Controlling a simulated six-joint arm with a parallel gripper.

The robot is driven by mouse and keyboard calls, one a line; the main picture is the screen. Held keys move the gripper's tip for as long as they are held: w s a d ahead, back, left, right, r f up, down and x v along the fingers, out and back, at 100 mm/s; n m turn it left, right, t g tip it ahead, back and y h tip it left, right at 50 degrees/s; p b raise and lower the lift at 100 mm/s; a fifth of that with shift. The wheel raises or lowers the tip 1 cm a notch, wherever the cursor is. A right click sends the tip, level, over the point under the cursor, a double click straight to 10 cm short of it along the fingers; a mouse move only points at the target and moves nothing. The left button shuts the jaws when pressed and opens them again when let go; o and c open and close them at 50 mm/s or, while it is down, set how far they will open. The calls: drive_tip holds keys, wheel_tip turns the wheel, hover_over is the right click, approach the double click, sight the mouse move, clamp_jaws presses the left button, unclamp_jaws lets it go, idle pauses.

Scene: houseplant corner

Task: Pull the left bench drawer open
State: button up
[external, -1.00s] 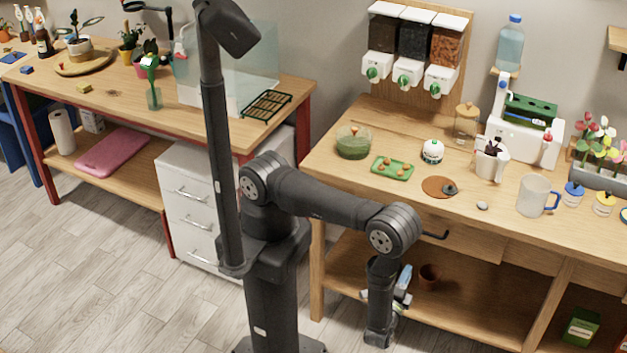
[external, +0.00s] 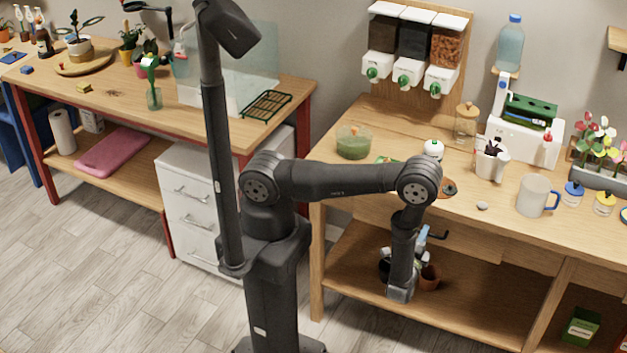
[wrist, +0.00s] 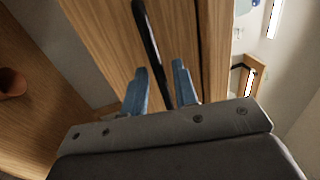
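The left bench drawer (external: 475,243) has a plain wooden front under the top of the right-hand bench and looks shut. Its black bar handle (external: 438,237) is partly hidden by my arm. My gripper (external: 421,240) is at the handle, in front of the drawer. In the wrist view, my gripper (wrist: 160,84) has its two blue-grey fingers apart, with the handle (wrist: 150,40) running between them. A gap shows beside the handle, so the fingers do not look closed on it. The drawer front (wrist: 95,35) fills the view behind them.
The bench top (external: 400,215) above carries a mug (external: 533,196), a glass bowl (external: 353,142) and other items. A terracotta pot (external: 431,277) stands on the lower shelf (external: 480,310), close to my gripper. Open floor lies in front of the bench.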

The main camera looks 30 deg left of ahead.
drive_tip(key=shift+w+r, duration=0.15)
drive_tip(key=shift+w, duration=0.55)
drive_tip(key=shift+c, duration=0.5)
clamp_jaws()
drive_tip(key=s, duration=2.6)
drive_tip(key=shift+s, duration=0.4)
drive_tip(key=shift+o, duration=0.5)
unclamp_jaws()
